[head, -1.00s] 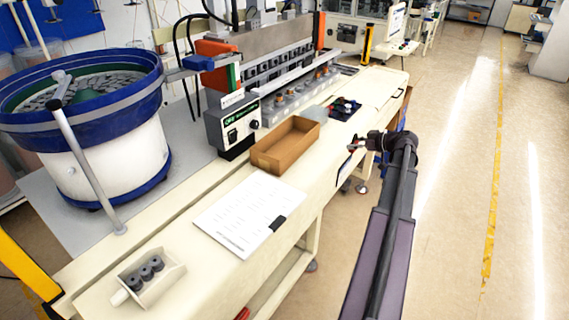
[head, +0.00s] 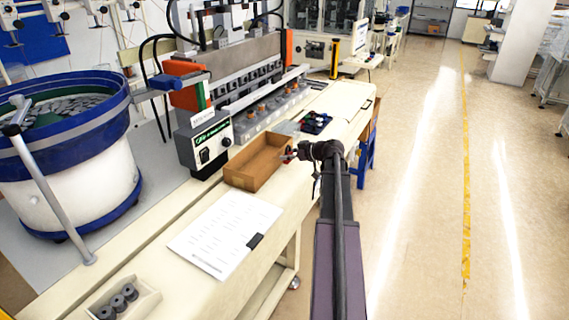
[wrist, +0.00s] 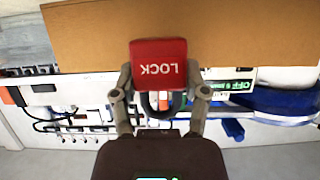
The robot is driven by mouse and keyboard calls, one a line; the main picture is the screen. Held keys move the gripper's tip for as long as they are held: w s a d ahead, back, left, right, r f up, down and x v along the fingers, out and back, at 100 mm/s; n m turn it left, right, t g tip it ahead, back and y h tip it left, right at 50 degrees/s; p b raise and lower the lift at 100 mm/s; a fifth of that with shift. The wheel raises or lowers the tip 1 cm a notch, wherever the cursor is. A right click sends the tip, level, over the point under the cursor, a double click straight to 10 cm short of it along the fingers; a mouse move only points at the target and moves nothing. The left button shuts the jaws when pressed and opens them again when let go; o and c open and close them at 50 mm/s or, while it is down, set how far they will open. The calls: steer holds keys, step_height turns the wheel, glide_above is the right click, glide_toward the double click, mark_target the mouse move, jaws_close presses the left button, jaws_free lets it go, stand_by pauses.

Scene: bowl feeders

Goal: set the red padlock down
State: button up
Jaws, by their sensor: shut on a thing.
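The red padlock (wrist: 158,54) is between the fingers of my gripper (wrist: 159,78) in the wrist view. Its red body shows the word LOCK upside down, and its dark shackle lies on the side towards my palm. The fingers are shut on it from both sides. In the head view my gripper (head: 291,154) is at the right end of the brown open box (head: 240,184), over the bench's right side. The padlock is too small there to make out clearly. I cannot tell its height above the bench.
A controller box (head: 205,141) stands behind the brown box. A dark tray with small parts (head: 316,122) lies beyond my gripper. A paper sheet (head: 222,232) and a white tray of dark rollers (head: 122,301) are nearer. The bench top (head: 150,240) is clear between them.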

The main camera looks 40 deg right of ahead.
mark_target(290, 161)
steer(key=shift+w+a, duration=0.1)
steer(key=shift+w, duration=0.05)
steer(key=shift+w+a, duration=0.4)
step_height(290, 161, down, 4)
steer(key=b, duration=0.3)
steer(key=shift+r+b, duration=0.15)
steer(key=shift+b, duration=0.15)
steer(key=o, duration=1.2)
steer(key=shift+r, duration=0.1)
steer(key=shift+s+d+r, duration=0.1)
steer(key=shift+s, duration=0.1)
steer(key=p+v, duration=0.4)
steer(key=v, duration=0.7)
steer(key=shift+s+d+p, duration=0.1)
steer(key=shift+s+p, duration=0.05)
steer(key=shift+p, duration=0.15)
